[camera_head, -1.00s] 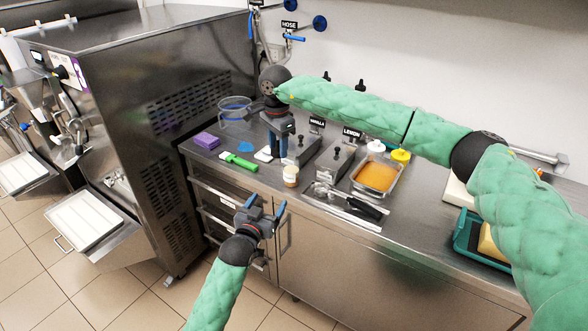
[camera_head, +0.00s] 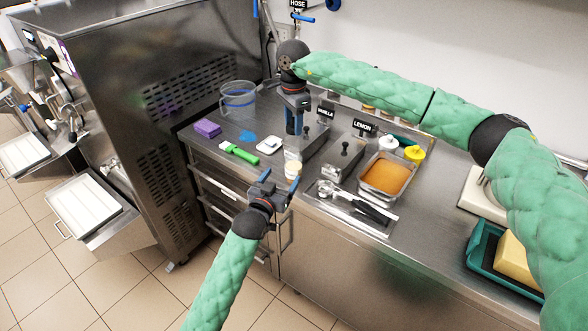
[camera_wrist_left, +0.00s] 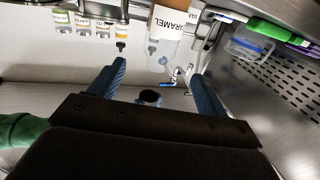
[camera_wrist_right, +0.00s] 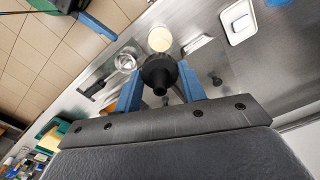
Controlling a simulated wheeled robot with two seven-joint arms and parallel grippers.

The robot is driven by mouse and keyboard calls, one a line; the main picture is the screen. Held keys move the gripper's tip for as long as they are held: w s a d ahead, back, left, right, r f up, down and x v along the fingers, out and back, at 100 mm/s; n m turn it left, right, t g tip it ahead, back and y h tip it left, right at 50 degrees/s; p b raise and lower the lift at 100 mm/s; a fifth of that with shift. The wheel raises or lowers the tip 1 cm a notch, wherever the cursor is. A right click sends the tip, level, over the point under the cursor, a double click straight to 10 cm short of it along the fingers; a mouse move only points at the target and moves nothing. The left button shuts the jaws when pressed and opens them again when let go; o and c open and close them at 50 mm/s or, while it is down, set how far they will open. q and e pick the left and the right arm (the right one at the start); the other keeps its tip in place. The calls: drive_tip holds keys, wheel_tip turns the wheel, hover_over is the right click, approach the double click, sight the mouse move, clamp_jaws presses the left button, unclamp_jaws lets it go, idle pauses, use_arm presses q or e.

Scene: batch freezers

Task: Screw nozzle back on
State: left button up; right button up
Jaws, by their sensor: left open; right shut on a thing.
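My right gripper (camera_head: 294,130) points down above the counter. In the right wrist view it is shut on a black cone-shaped nozzle (camera_wrist_right: 160,74). The caramel bottle (camera_head: 292,168) stands upright at the counter's front edge. Its label (camera_wrist_left: 176,20) shows in the left wrist view, and its pale round top (camera_wrist_right: 160,39) shows in the right wrist view, apart from the nozzle. My left gripper (camera_head: 280,179) is open and empty, just in front of the bottle. Its fingers (camera_wrist_left: 158,70) point toward the bottle, which is not between them.
Lidded black-knobbed containers (camera_head: 343,158) stand right of the bottle. Scoops lie on a tray (camera_head: 338,203) beside an orange-filled pan (camera_head: 385,177).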

use_arm(q)
drive_tip(key=x, duration=1.2)
drive_tip(key=shift+f, duration=0.1)
use_arm(e)
drive_tip(key=shift+w+f, duration=0.15)
drive_tip(key=shift+d, duration=0.1)
use_arm(q)
drive_tip(key=c, duration=1.5)
drive_tip(key=shift+o, duration=0.2)
use_arm(e)
hover_over(294, 150)
drive_tip(key=shift+w+f, duration=0.1)
drive_tip(key=shift+f, duration=2.35)
drive_tip(key=shift+f, duration=0.9)
drive_tip(key=shift+f, duration=0.55)
